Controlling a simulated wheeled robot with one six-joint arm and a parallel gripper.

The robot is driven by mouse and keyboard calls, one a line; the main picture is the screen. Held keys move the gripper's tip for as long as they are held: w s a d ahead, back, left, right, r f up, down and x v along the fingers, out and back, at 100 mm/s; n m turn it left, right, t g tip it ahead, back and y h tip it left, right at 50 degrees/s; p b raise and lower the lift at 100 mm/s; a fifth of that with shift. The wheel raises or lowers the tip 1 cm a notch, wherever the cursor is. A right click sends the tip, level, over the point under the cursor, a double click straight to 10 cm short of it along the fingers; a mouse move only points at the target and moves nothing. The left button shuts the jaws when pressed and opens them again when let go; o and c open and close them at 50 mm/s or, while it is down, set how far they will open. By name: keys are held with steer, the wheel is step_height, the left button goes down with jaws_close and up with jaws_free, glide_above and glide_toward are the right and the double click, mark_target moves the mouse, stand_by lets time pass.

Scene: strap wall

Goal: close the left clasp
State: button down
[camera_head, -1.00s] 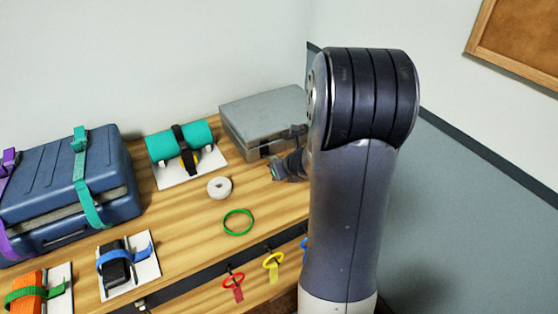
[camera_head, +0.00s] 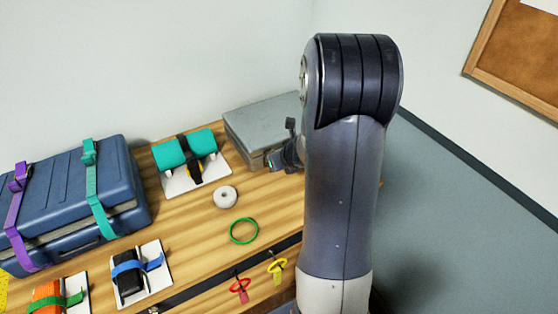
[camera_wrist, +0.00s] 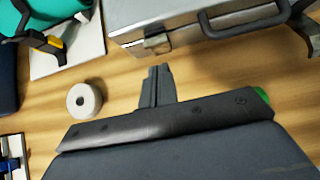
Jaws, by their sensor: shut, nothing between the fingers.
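A grey metal case (camera_head: 262,118) stands at the back of the wooden table. The wrist view shows its front face (camera_wrist: 180,28) with a dark carry handle (camera_wrist: 245,24). A pale metal left clasp (camera_wrist: 157,43) sits on the front, left of the handle; I cannot tell its exact angle. My gripper (camera_wrist: 156,72) is shut and empty, its fingertips just in front of this clasp with a small apparent gap. In the head view, my gripper (camera_head: 271,162) is at the case's front, partly hidden by my arm. The clasp is not clear there.
A white roll (camera_head: 225,196) and a green ring (camera_head: 244,231) lie in front of the case. A teal roll on a white board (camera_head: 190,183) is to its left. A blue strapped suitcase (camera_head: 70,200) fills the far left. Keys hang at the table's front edge.

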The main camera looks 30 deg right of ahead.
steer(key=shift+r, duration=0.1)
steer(key=shift+r+p, duration=0.7)
steer(key=shift+p, duration=0.05)
